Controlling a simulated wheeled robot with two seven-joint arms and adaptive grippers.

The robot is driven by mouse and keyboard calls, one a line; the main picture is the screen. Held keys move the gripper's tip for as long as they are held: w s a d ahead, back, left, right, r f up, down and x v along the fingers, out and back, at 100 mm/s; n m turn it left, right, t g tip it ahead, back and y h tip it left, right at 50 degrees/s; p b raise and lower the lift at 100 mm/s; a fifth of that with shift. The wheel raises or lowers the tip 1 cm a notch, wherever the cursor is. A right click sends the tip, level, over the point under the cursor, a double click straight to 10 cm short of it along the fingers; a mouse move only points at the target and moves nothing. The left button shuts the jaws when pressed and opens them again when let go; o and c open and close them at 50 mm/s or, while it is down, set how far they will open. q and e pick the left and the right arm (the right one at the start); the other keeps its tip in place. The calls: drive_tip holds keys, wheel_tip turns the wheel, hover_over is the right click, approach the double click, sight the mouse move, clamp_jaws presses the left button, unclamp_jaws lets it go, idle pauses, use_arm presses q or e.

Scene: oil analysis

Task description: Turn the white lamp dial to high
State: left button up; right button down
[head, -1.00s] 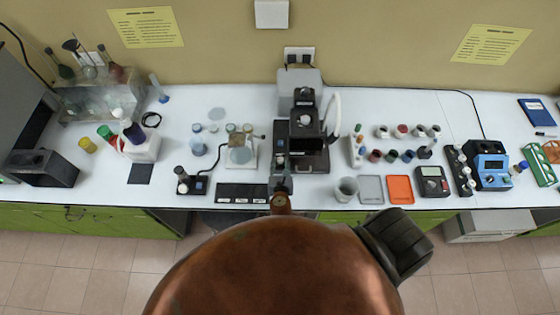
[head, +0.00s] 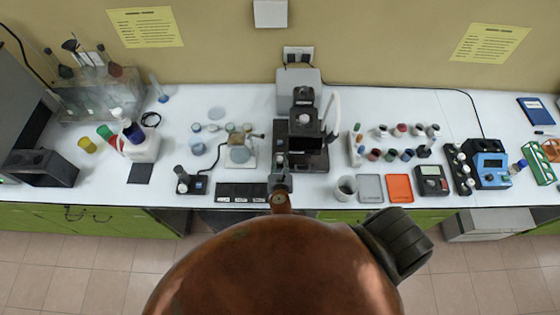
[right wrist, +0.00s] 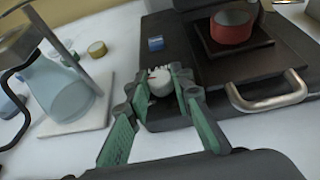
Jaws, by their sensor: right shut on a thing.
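The white lamp dial (right wrist: 160,84) sits at the front left corner of the black instrument's base (right wrist: 225,117) in the right wrist view. A small red mark shows on its top. My right gripper (right wrist: 162,75) has its two green-padded fingers on either side of the dial, shut on it. In the head view my right gripper (head: 281,182) is at the front left of the black instrument (head: 307,130) and hides the dial. I cannot read the dial's setting. My left gripper is not in view.
A metal handle (right wrist: 268,98) and a red round part (right wrist: 233,27) are right of the dial. A glass flask (right wrist: 62,88) on a white plate (right wrist: 85,118) stands left. A dark labelled tray (head: 241,192), a grey cup (head: 346,188) and an orange tray (head: 400,187) lie along the front edge.

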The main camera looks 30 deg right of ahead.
drive_tip(key=shift+a+m+h, duration=0.1)
drive_tip(key=shift+m+h, duration=0.2)
drive_tip(key=shift+w+a+m+g+h+p, duration=0.15)
drive_tip(key=shift+m+g+h+p, duration=0.15)
drive_tip(key=shift+m+g+h, duration=0.3)
drive_tip(key=m+g+h, duration=0.2)
drive_tip(key=m, duration=0.1)
drive_tip(key=shift+w+a+g, duration=0.15)
drive_tip(key=shift+g, duration=0.15)
use_arm(q)
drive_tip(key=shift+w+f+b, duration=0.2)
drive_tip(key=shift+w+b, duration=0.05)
drive_tip(key=shift+b, duration=0.25)
use_arm(e)
drive_tip(key=shift+w+m+g+h, duration=0.15)
drive_tip(key=shift+m+g+h, duration=0.85)
drive_tip(key=shift+m+g, duration=0.4)
drive_tip(key=c, duration=2)
unclamp_jaws()
drive_tip(key=shift+o, duration=0.2)
